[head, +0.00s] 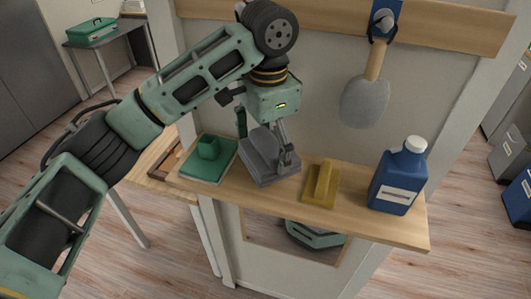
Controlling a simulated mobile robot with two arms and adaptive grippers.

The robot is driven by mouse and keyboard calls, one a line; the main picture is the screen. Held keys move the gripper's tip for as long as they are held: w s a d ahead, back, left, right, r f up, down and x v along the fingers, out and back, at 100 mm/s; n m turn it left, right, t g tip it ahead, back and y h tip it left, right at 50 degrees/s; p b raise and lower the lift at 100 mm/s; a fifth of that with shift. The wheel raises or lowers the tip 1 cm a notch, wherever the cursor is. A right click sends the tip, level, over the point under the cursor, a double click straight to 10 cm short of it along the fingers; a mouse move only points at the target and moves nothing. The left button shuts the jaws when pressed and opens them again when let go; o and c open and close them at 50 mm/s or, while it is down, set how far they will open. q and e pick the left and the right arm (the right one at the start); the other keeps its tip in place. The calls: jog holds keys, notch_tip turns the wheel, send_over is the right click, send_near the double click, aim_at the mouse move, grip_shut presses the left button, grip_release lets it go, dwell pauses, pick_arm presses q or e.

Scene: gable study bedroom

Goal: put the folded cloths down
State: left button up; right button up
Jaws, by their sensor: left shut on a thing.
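The folded cloths (259,167) are a grey layered stack at the middle-left of a narrow wooden shelf (353,215) in the head view. My left gripper (267,143) points down over them, with one finger in front and the other partly hidden behind. It is shut on the folded cloths. Their underside is at or very close to the shelf top; I cannot tell whether they touch it. My right gripper is not in view.
A green flat thing with a block on top (205,167) lies close left of the cloths. A yellow brush-like thing (321,184) lies to the right, then a blue bottle (398,180) with a white cap. A grey paddle-shaped tool (365,101) hangs above the shelf.

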pick_arm(q)
jog(key=shift+w+a+f, duration=0.2)
jog(key=shift+w+f, duration=0.3)
jog(key=shift+w, duration=0.25)
jog(key=shift+s+f+p, duration=0.15)
jog(key=shift+f+p, duration=0.05)
jog(key=shift+p, duration=0.1)
jog(key=f+p, duration=0.1)
jog(key=f, duration=0.2)
jog(key=shift+s+p, duration=0.3)
jog(key=shift+p, duration=0.05)
jog(key=shift+w+f, duration=0.15)
jog(key=shift+w, duration=0.05)
jog(key=shift+f, duration=0.15)
jog(key=o, duration=0.9)
jog(key=shift+s, duration=0.1)
